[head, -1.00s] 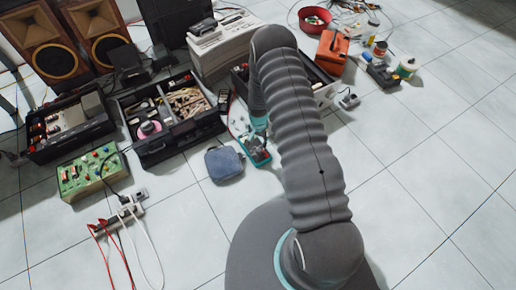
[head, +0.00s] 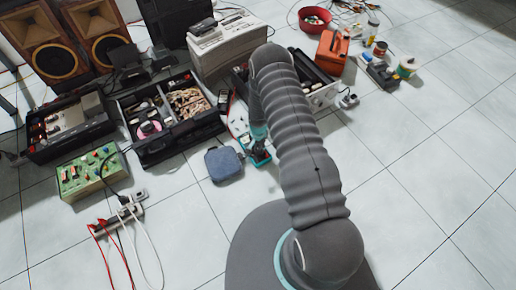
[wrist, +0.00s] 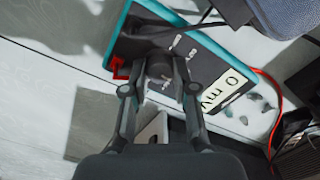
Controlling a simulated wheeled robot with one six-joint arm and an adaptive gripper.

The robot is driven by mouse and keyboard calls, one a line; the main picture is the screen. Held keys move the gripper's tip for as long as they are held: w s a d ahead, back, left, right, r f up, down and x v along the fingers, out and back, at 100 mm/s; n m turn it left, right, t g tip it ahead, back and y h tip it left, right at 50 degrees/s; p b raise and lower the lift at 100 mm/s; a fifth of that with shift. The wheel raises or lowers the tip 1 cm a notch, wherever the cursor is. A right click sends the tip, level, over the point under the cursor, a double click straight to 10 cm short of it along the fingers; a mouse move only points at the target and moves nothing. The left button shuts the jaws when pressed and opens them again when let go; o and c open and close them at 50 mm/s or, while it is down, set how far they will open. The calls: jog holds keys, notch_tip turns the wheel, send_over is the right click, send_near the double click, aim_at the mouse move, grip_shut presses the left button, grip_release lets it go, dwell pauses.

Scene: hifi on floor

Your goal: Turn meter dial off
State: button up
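The meter (wrist: 118,45) lies on the floor, dark-faced with a teal edge. Its pale display (wrist: 228,90) appears upside down in the wrist view and reads 0 mV. The round dark dial (wrist: 162,68) lies between the two fingertips of my gripper (wrist: 160,75), one on each side. I cannot tell whether the fingers press on it, and its pointer is not clear. In the head view the meter (head: 262,160) shows only in part, below my gripper (head: 259,146) and left of my arm.
A blue-grey pouch (head: 224,164) lies just left of the meter. A red lead (wrist: 272,100) runs beside the display.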

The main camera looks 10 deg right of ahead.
grip_shut()
jog(key=shift+f+b, duration=0.1)
jog(key=shift+b, duration=0.25)
jog(key=n+b, duration=0.2)
jog(key=n, duration=0.1)
jog(key=shift+f+b, duration=0.1)
jog(key=shift+b, duration=0.2)
jog(key=n+b, duration=0.3)
jog(key=n, duration=0.2)
jog(key=shift+b, duration=0.4)
jog(key=n+b, duration=0.2)
jog(key=n, duration=0.3)
jog(key=shift+a, duration=0.1)
jog(key=shift+r+n+b, duration=0.2)
jog(key=shift+n+b, duration=1)
jog(key=shift+n, duration=1.3)
